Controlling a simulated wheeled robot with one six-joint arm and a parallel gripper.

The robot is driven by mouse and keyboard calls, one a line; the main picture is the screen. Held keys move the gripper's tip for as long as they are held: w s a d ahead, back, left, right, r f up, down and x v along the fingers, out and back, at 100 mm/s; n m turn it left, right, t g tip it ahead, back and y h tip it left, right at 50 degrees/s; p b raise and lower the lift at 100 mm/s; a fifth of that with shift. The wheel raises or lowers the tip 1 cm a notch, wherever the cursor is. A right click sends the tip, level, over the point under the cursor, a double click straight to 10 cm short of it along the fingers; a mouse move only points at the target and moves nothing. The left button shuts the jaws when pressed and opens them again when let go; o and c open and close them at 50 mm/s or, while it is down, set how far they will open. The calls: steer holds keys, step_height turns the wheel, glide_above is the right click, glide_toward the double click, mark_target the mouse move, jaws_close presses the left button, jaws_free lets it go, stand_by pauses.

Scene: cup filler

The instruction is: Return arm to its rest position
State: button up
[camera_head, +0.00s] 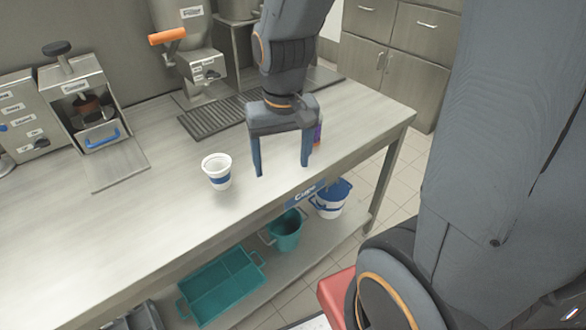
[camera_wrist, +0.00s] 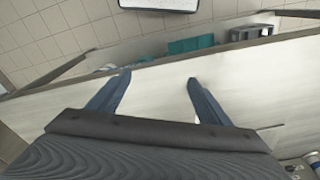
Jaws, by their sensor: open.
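My gripper (camera_head: 282,170) is open and empty, with its two blue fingers pointing down above the metal counter (camera_head: 130,225). A white cup (camera_head: 217,171) with a blue band stands upright on the counter to the left of my gripper, apart from it. In the wrist view my gripper (camera_wrist: 156,80) shows both fingers spread, with only bare counter (camera_wrist: 155,98) between them. The cup cannot be made out in the wrist view.
A dispenser with an orange handle (camera_head: 167,36) and a drip grate (camera_head: 218,113) stand at the back. A machine with a blue handle (camera_head: 102,139) is at left. A teal tray (camera_head: 222,288), teal bucket (camera_head: 287,230) and white-blue bucket (camera_head: 331,199) sit on the lower shelf.

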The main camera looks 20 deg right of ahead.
steer(key=shift+n, duration=0.5)
steer(key=s, duration=0.1)
steer(key=s+d+f, duration=0.1)
steer(key=s, duration=0.1)
steer(key=shift+s+d+f, duration=0.15)
steer(key=shift+d+f, duration=0.1)
steer(key=shift+d, duration=0.15)
